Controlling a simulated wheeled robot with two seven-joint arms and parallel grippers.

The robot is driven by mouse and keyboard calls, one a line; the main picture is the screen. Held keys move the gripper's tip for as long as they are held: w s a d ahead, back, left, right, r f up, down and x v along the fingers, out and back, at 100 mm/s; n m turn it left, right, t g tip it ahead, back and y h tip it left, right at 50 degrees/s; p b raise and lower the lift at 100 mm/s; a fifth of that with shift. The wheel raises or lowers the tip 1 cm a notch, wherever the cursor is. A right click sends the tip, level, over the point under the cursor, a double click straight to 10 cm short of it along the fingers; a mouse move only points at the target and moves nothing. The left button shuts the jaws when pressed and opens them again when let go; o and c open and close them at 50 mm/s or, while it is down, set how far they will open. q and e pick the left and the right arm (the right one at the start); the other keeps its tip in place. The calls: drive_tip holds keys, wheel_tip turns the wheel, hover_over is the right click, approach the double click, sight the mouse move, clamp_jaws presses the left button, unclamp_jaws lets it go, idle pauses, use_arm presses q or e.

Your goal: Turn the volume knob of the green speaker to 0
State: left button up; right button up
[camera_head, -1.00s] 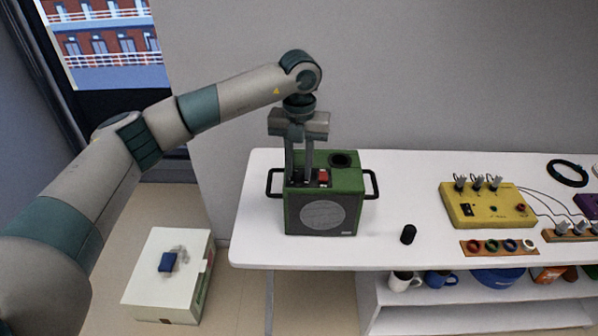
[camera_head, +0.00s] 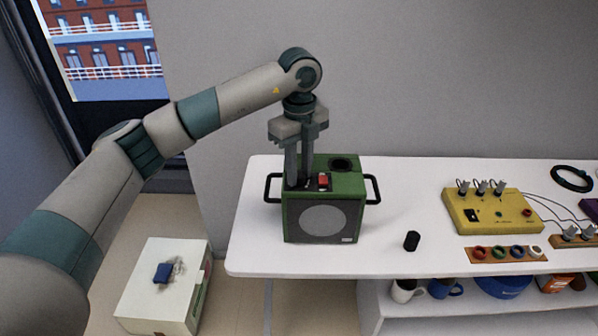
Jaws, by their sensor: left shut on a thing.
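The green speaker (camera_head: 347,184) stands on the white table near its left end. It has a round grey grille in front, a black handle on each side, a red switch (camera_head: 323,180) and a dark round opening on its top. My left gripper (camera_head: 298,185) points straight down onto the left part of the speaker's top, left of the red switch. Its fingers are shut on the volume knob, which they mostly hide, so I cannot read its setting. My right gripper is not in view.
A small black cylinder (camera_head: 412,241) stands on the table right of the speaker. A yellow box (camera_head: 490,212) with plugs and cables is farther right, with a strip of coloured rings (camera_head: 506,254) before it. A white box (camera_head: 165,285) sits on the floor at left.

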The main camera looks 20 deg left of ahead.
use_arm(q)
drive_tip(key=shift+n, duration=0.5)
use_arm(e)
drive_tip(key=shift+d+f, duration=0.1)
use_arm(q)
drive_tip(key=o, duration=1)
drive_tip(key=shift+o, duration=0.2)
drive_tip(key=shift+r, duration=0.15)
drive_tip(key=shift+r, duration=0.5)
wheel_tip(320, 180, up, 7)
drive_tip(key=b, duration=0.2)
wheel_tip(320, 180, up, 9)
hover_over(300, 175)
drive_tip(key=shift+r, duration=0.1)
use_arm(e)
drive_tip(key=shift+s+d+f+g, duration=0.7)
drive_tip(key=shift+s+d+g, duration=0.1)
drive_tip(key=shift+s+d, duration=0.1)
use_arm(q)
drive_tip(key=shift+s, duration=0.2)
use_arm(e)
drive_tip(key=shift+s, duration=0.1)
